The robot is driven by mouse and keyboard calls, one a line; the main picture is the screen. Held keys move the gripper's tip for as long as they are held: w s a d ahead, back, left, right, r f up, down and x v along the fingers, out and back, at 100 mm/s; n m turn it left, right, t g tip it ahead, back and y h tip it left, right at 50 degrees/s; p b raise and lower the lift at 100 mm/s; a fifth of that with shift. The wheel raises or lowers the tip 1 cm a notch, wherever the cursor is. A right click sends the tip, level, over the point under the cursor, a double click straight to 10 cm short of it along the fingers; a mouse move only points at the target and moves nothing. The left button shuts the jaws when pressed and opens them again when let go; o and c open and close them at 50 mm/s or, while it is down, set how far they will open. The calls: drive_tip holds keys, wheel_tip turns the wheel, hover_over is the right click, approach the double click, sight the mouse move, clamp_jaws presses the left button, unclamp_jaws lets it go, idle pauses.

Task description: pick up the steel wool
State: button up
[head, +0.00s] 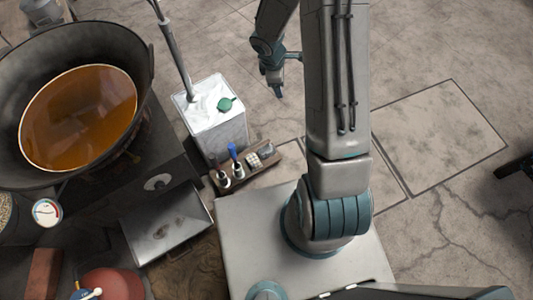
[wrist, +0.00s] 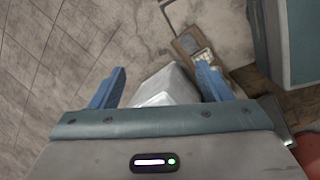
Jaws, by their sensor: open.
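The steel wool looks to be the small grey rounded lump (head: 266,150) at the right end of a narrow brown tray (head: 226,189). In the wrist view the lump (wrist: 188,42) shows small near the top, on the tray (wrist: 178,46), beyond the right finger. My gripper (head: 277,91) hangs well above and beyond the tray in the head view, apart from it. In the wrist view the two blue fingers of my gripper (wrist: 160,80) are spread wide with nothing held between them.
The tray also holds two small bottles (head: 231,165) and a pale gridded piece (head: 253,160). A large pan (head: 138,75) of brown liquid is at left. The floor at right is mostly clear.

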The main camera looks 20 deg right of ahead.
wheel_tip(320, 180, down, 19)
drive_tip(key=a+n+y+b, duration=0.1)
drive_tip(key=a+n+b, duration=0.1)
drive_tip(key=n+b, duration=0.25)
drive_tip(key=n+g+y+b, duration=0.1)
drive_tip(key=n+y+b, duration=0.1)
drive_tip(key=n+b, duration=0.15)
hover_over(267, 148)
wheel_tip(267, 148, down, 13)
drive_tip(key=m, duration=0.1)
drive_tip(key=f+b, duration=0.1)
drive_tip(key=f, duration=0.1)
drive_tip(key=f+b, duration=0.1)
drive_tip(key=f, duration=0.1)
drive_tip(key=a+f+b, duration=0.1)
drive_tip(key=f, duration=0.2)
drive_tip(key=shift+s, duration=0.1)
drive_tip(key=shift+d+f+b, duration=0.25)
drive_tip(key=shift+f+b, duration=0.55)
drive_tip(key=shift+f, duration=0.75)
drive_tip(key=shift+d+f+b, duration=0.2)
drive_tip(key=shift+f+b, duration=0.6)
drive_tip(key=shift+f, duration=0.75)
drive_tip(key=shift+r, duration=0.1)
drive_tip(key=c, duration=1.2)
